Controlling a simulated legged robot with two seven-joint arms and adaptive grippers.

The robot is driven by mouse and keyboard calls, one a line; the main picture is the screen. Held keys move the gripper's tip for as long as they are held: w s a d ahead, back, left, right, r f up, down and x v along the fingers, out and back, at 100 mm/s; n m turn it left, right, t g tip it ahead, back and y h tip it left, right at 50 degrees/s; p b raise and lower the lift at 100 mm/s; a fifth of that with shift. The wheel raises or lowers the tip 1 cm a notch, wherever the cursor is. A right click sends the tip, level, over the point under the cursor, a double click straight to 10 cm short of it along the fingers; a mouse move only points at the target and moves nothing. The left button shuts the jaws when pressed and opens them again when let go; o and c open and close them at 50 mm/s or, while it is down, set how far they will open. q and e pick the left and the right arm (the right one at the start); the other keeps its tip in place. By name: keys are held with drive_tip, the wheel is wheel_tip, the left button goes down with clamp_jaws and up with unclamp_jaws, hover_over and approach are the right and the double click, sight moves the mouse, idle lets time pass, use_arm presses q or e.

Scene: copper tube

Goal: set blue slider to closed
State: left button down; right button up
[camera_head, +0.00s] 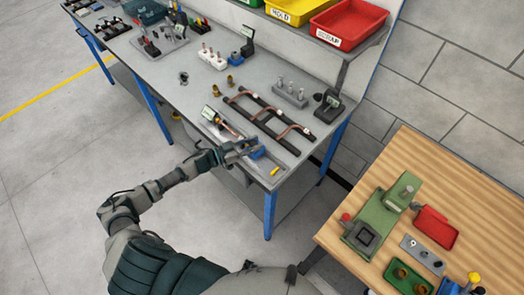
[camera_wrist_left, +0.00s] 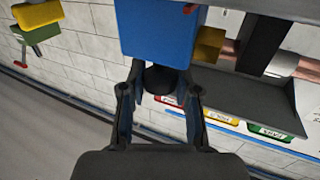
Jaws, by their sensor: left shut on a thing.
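The blue slider (camera_head: 257,153) is at the front edge of the grey workbench, close to a tray with a yellow piece. In the left wrist view it is a large blue block (camera_wrist_left: 160,28) at the top. A dark round knob (camera_wrist_left: 160,78) sticks out from it toward my gripper. My left gripper (camera_head: 240,148) reaches in from the left. In the left wrist view its fingers (camera_wrist_left: 158,92) are on either side of the knob and shut on it. The slider's track is mostly hidden. My right gripper is in neither view.
The yellow piece (camera_head: 275,171) lies just right of the slider. Behind it stands a dark rack with copper tubes (camera_head: 268,112). A grey block with pegs (camera_head: 290,94) is farther back. A wooden table (camera_head: 460,170) with a green press (camera_head: 375,220) stands at right.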

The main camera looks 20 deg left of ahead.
use_arm(q)
drive_tip(key=shift+w+a, duration=0.15)
drive_tip(key=shift+a, duration=0.05)
drive_tip(key=c, duration=0.8)
unclamp_jaws()
drive_tip(key=shift+s+a+f, duration=0.1)
drive_tip(key=shift+s+a, duration=0.2)
drive_tip(key=v, duration=1.1)
drive_tip(key=shift+a, duration=0.15)
